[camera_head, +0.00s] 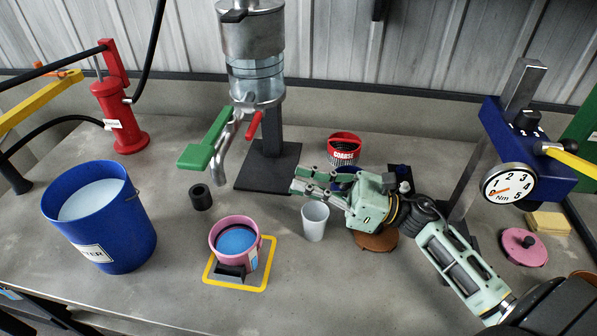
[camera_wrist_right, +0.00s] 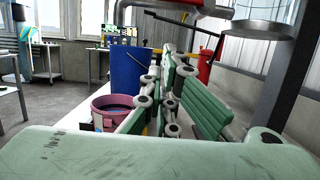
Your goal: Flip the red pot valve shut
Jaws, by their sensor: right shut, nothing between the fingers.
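The steel pot (camera_head: 252,45) stands on a dark column at the back. A bent metal spout comes from its base. A short red valve handle (camera_head: 254,125) sits at the spout, slanting down to the left. A larger green lever (camera_head: 206,142) is on the spout's left. My right gripper (camera_head: 297,180) is shut and empty, below and to the right of the red handle and apart from it. Its fingers point left. In the right wrist view, the fingers fill the middle, and part of a red handle (camera_wrist_right: 215,10) shows at the top edge. My left gripper is not visible.
A pink pot (camera_head: 234,243) with blue liquid stands in a yellow square below the spout. A white cup (camera_head: 314,221) is just under my right gripper. A blue bucket (camera_head: 112,222) and red pump (camera_head: 120,120) stand left. A red tin (camera_head: 343,147) is behind the gripper.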

